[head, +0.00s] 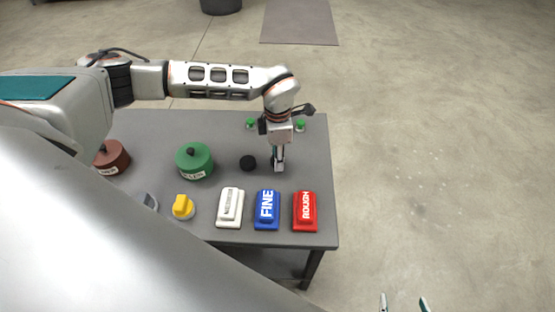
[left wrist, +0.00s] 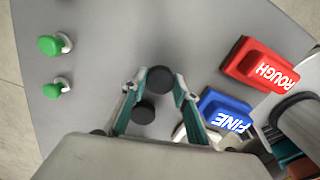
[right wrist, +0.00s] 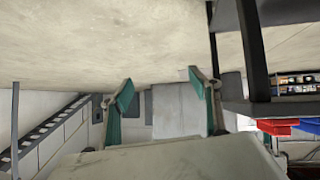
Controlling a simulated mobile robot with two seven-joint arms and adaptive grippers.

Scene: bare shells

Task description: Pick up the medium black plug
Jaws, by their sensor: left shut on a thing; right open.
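Two round black plugs show in the left wrist view. One black plug (left wrist: 160,80) is between the tips of my left gripper (left wrist: 155,84), which is shut on it. The other black plug (left wrist: 144,112) lies apart, on the grey table between the lower finger parts in the picture; it also shows in the head view (head: 248,162), just left of my left gripper (head: 279,163). The held plug is mostly hidden in the head view. I cannot tell from size which is the medium one. My right gripper (head: 404,304) is open and empty over the floor, right of the table.
The grey table (head: 225,125) carries a white block (head: 230,207), blue FINE block (head: 267,210) and red ROUGH block (head: 305,212) along the front. A green lidded pot (head: 194,161), brown pot (head: 112,158) and yellow knob (head: 183,207) stand left. Small green knobs (head: 300,125) are behind.

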